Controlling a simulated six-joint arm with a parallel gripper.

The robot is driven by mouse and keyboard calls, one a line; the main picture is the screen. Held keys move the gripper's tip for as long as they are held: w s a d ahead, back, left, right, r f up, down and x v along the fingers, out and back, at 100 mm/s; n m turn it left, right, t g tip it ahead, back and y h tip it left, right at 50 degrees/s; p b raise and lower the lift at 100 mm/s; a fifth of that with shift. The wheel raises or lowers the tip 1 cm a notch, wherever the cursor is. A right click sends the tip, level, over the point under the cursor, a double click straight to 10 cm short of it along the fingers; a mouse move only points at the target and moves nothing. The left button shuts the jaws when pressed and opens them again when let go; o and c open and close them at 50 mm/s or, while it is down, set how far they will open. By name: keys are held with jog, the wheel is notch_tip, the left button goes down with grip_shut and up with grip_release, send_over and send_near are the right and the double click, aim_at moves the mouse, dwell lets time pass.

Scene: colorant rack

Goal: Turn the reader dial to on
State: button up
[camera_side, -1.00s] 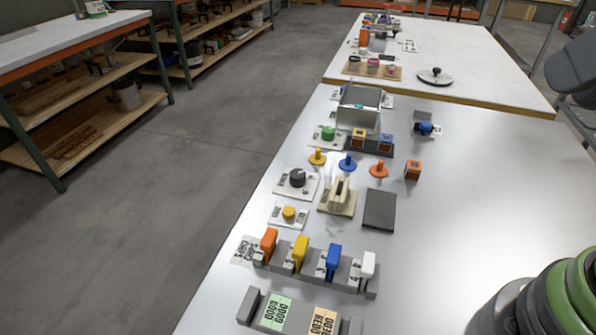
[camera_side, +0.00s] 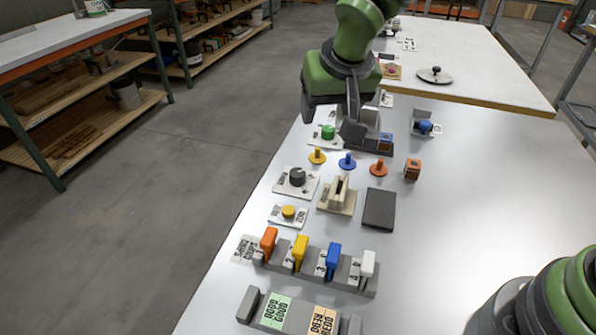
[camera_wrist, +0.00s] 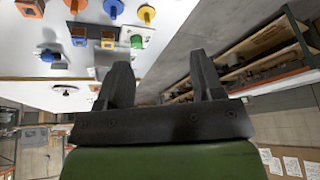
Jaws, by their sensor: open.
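A dark round dial (camera_side: 297,178) sits on a white labelled plate on the near bench in the side view; I take it as the reader dial, though its label is too small to read. It does not clearly show in the wrist view. My gripper (camera_side: 332,120) is open and empty, above the far end of the near bench, farther back than the dial and apart from it. In the wrist view my gripper (camera_wrist: 163,78) shows two spread dark fingers with nothing between them.
A green knob (camera_side: 328,132) stands near my gripper; it also shows in the wrist view (camera_wrist: 137,41). Yellow (camera_side: 317,156), blue (camera_side: 347,160) and orange (camera_side: 378,168) pegs stand between. A beige holder (camera_side: 338,196) is right of the dial, a yellow button (camera_side: 288,212) in front. The bench's right side is mostly clear.

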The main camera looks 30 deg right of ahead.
send_near(298, 173)
jog(key=shift+n, duration=0.3)
jog(key=x, duration=0.9)
jog(key=shift+w+f, duration=0.15)
jog(key=shift+f, duration=0.2)
jog(key=shift+c, duration=0.2)
jog(key=c, duration=0.9)
